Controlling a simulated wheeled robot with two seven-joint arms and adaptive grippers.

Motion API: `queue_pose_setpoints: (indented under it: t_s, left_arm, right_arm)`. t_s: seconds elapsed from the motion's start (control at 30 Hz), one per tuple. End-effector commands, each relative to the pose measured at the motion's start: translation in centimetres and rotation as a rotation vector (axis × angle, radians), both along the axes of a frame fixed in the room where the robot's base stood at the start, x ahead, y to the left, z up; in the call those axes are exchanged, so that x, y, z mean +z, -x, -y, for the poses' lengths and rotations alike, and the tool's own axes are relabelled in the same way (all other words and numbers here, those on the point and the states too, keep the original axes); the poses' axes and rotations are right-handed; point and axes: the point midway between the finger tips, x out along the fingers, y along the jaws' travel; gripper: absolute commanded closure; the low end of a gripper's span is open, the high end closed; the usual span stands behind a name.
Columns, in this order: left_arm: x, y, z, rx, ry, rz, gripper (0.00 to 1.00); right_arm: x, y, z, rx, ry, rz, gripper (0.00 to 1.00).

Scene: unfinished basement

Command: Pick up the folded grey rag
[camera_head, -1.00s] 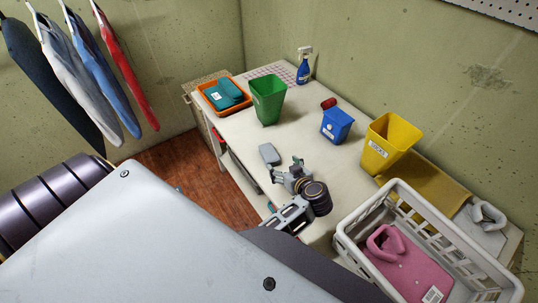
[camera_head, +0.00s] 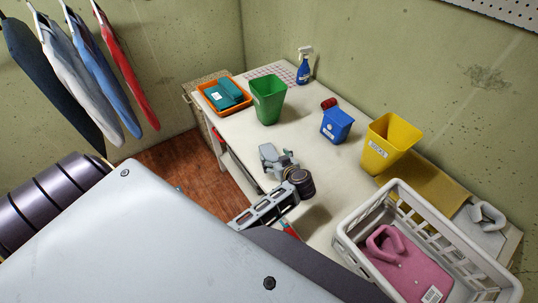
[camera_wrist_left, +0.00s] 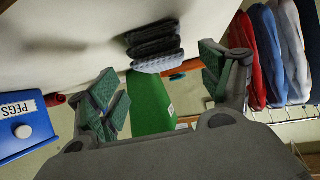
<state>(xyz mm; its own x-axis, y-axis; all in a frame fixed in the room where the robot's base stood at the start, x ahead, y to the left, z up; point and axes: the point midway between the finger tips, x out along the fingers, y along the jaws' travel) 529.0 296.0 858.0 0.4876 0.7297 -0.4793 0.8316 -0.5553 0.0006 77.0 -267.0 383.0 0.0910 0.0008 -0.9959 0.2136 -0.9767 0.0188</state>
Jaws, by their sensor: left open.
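The folded grey rag (camera_head: 268,152) lies on the white table near its front-left edge, in part hidden by my left gripper in the head view. In the left wrist view the rag (camera_wrist_left: 153,45) shows as a dark grey stack of folds, lying ahead of the gap between the fingers. My left gripper (camera_head: 279,162) is right beside the rag in the head view. Its green-padded fingers (camera_wrist_left: 160,88) are spread wide in the wrist view, with nothing held between them. My right gripper is not in view.
A green bin (camera_head: 268,100), a blue bin (camera_head: 336,126) and a yellow bin (camera_head: 386,145) stand on the table. An orange tray (camera_head: 241,103) and a blue spray bottle (camera_head: 303,68) are farther back. A white basket (camera_head: 350,246) is at the right front.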

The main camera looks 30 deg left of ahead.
Motion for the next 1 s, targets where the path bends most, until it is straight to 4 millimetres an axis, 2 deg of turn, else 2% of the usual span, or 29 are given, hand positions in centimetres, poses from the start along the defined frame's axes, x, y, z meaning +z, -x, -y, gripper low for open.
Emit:
queue_pose_setpoints:
  t_s: [0.33,0.7,1.0]
  left_arm:
    - [-0.2,-0.2,-0.4,0.0,-0.002,-0.001,0.21]
    - [-1.6,-1.9,-3.3,-0.001,-0.002,-0.001,0.21]
    - [-2.2,-2.4,-4.1,0.0,0.0,-0.001,0.21]
  right_arm:
    - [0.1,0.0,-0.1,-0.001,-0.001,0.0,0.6]
    - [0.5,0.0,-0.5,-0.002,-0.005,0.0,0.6]
    - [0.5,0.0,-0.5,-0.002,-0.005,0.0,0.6]
